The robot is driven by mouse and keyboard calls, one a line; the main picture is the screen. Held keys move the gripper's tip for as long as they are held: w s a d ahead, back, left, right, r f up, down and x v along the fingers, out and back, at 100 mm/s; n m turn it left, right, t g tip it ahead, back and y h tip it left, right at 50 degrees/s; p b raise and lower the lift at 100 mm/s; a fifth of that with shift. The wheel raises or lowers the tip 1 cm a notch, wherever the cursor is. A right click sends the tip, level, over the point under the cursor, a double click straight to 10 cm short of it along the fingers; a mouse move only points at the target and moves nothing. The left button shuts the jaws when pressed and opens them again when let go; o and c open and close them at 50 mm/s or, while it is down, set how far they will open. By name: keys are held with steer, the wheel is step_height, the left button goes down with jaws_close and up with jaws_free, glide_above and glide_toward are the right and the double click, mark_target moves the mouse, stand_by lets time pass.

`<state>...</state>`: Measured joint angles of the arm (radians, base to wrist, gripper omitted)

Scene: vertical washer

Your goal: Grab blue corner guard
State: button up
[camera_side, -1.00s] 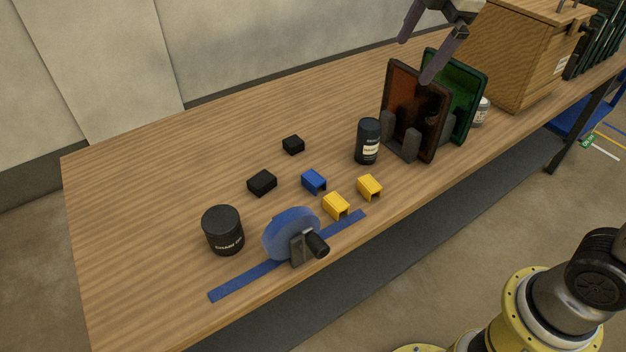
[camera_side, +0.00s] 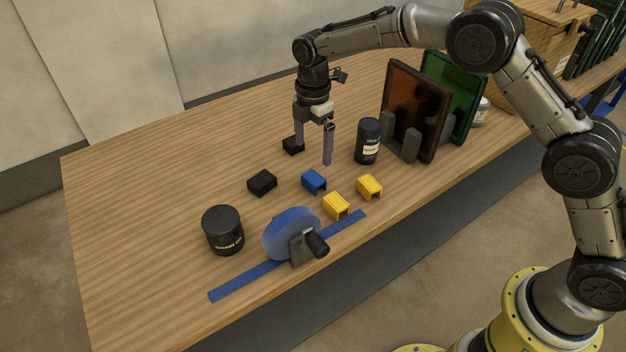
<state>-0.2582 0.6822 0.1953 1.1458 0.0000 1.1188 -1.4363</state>
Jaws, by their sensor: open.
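The blue corner guard (camera_side: 314,181) is a small blue block-like piece lying on the wooden table, near the middle of the side view. My gripper (camera_side: 313,158) points down above the table, just behind the blue corner guard in the picture. Its two long fingers are apart, with nothing between them. The fingertips appear higher than the guard and do not touch it. The left finger partly overlaps a black block (camera_side: 291,145) in the picture. I cannot tell the exact height of the fingers.
Two yellow corner guards (camera_side: 336,205) (camera_side: 370,187) lie in front and right of the blue one. Another black block (camera_side: 262,183) lies left. A dark can (camera_side: 368,142), a black jar (camera_side: 223,231), a blue tape dispenser (camera_side: 291,235) and dark panels (camera_side: 412,110) stand around. The table's left is clear.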

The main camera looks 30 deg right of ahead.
mark_target(314, 177)
step_height(314, 177, down, 10)
steer(key=shift+s+f, duration=0.1)
steer(key=shift+f, duration=0.05)
stand_by(0.4)
steer(key=c, duration=1.3)
steer(key=shift+c, duration=0.2)
